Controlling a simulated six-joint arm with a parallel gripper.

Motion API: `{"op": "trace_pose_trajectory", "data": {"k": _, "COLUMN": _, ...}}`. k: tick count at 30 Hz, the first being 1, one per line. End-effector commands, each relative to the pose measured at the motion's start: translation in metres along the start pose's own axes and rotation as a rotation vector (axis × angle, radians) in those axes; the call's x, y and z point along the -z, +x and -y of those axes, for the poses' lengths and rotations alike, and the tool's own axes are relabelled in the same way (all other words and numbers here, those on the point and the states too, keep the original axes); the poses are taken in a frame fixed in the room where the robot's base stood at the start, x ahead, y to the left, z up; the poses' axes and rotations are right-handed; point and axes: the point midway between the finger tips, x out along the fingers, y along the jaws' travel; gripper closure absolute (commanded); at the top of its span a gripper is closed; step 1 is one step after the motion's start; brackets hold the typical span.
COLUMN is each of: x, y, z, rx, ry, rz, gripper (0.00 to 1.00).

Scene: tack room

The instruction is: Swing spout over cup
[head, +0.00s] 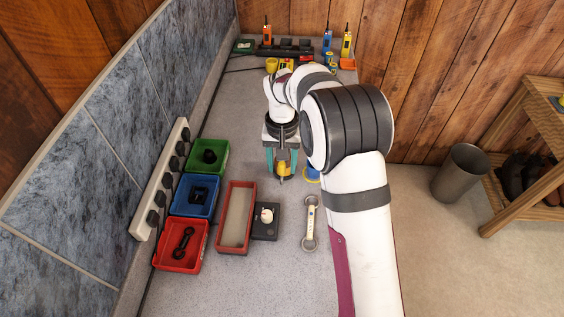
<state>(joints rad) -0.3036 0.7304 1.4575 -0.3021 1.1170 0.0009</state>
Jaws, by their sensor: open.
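My gripper (282,173) is over the middle of the worktop, pointing down, with its two teal fingers apart. A yellow and grey part (284,168) shows between the fingers; I cannot tell whether it is the spout or whether the fingers touch it. A blue and yellow round item (312,175) is just right of the gripper, partly covered by my arm. A small yellow cup-like item (271,65) stands at the back. I cannot tell which item is the task's cup, and no spout shows clearly.
Green (208,158), blue (194,196) and red (181,245) bins line the left, beside a power strip (160,180). A long red tray (236,217), a black box (265,221) with a white top piece and a wrench (310,224) lie in front. Radios (346,42) stand at the back.

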Motion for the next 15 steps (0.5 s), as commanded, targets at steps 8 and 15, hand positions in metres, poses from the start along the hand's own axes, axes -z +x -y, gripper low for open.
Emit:
{"op": "trace_pose_trajectory", "data": {"k": 8, "x": 0.0001, "y": -0.0003, "z": -0.0001, "rx": 0.000, "ry": 0.000, "rz": 0.000, "gripper": 0.65}}
{"op": "trace_pose_trajectory", "data": {"k": 15, "x": 0.0001, "y": -0.0005, "z": -0.0001, "rx": 0.000, "ry": 0.000, "rz": 0.000, "gripper": 1.00}}
